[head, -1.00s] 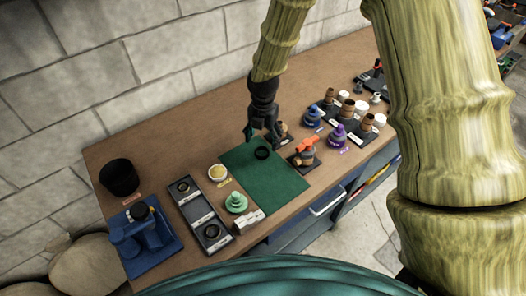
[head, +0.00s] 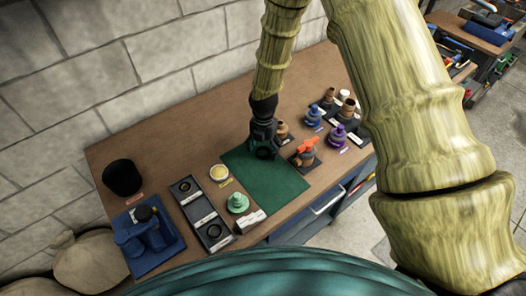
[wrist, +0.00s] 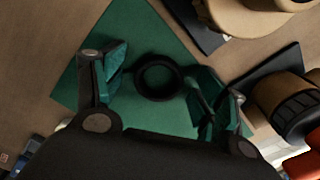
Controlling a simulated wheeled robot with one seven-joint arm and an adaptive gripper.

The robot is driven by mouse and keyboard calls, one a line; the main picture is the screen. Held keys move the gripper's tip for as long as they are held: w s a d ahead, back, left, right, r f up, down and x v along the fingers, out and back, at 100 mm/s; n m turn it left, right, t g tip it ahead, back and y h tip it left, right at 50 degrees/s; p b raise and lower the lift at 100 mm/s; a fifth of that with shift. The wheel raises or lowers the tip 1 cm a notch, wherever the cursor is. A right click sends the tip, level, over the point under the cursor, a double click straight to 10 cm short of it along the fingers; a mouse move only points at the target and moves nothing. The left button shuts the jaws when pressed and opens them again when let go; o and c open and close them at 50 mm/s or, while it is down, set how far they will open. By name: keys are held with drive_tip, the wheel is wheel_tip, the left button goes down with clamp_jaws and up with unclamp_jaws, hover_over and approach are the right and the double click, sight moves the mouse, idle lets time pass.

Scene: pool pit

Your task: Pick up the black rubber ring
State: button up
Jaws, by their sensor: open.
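The black rubber ring (wrist: 158,93) lies flat on the green mat (wrist: 111,38) in the wrist view. My gripper (wrist: 160,92) is open, with one teal-padded finger on each side of the ring and a gap on both sides. In the head view my gripper (head: 263,146) hangs over the back part of the green mat (head: 270,187). There the dark ring (head: 263,153) is partly covered by the fingers. How high the fingertips are above the mat is hard to tell.
Brown and black fittings (wrist: 287,99) stand close to the right finger in the wrist view. In the head view, an orange-handled valve (head: 305,152) stands right of the mat. A grey tray (head: 199,212) with dark rings and a green stepped part (head: 238,203) are to the left.

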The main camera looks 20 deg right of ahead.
drive_tip(key=shift+s+r, duration=0.15)
drive_tip(key=shift+c, duration=0.3)
drive_tip(key=c, duration=0.8)
drive_tip(key=shift+r+b, duration=0.95)
drive_tip(key=shift+r, duration=0.25)
drive_tip(key=s+a+b, duration=0.1)
drive_tip(key=s+b, duration=0.1)
drive_tip(key=s, duration=0.3)
drive_tip(key=s+a+r+b, duration=0.1)
drive_tip(key=s+a, duration=0.1)
drive_tip(key=s, duration=0.3)
drive_tip(key=s+a+r+b, duration=0.1)
drive_tip(key=s+a+b, duration=0.1)
drive_tip(key=s, duration=0.3)
drive_tip(key=shift+a+r+b, duration=0.15)
drive_tip(key=shift+r+b, duration=0.1)
drive_tip(key=shift+b, duration=0.1)
drive_tip(key=shift+c, duration=0.9)
